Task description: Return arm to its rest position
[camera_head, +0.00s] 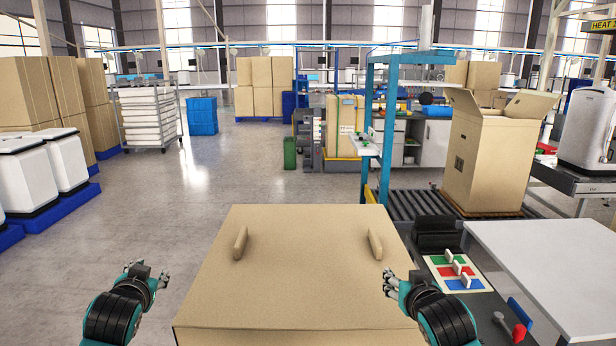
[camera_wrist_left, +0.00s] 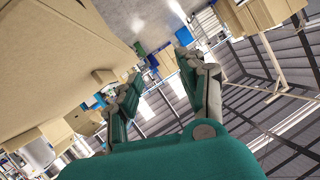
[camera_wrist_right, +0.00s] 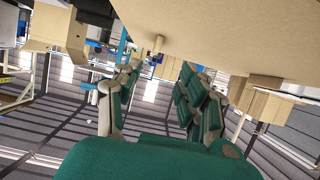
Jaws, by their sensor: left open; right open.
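My left gripper (camera_head: 150,279) is open and empty, to the left of a large closed cardboard box in front of me. My right gripper (camera_head: 391,279) is open and empty beside the box's right edge. The cardboard box (camera_head: 300,285) has two upright tan handles on its top, a left one (camera_head: 240,243) and a right one (camera_head: 375,244). Neither gripper touches a handle. In the left wrist view the spread fingers (camera_wrist_left: 155,95) have nothing between them. In the right wrist view the fingers (camera_wrist_right: 155,95) are also apart and empty.
A grey table (camera_head: 550,265) and a panel with coloured blocks (camera_head: 462,273) stand right of the box. An open carton (camera_head: 492,150) rests on a roller conveyor (camera_head: 415,204) behind. White bins (camera_head: 65,160) on blue pallets stand far left. The floor (camera_head: 190,215) at left is clear.

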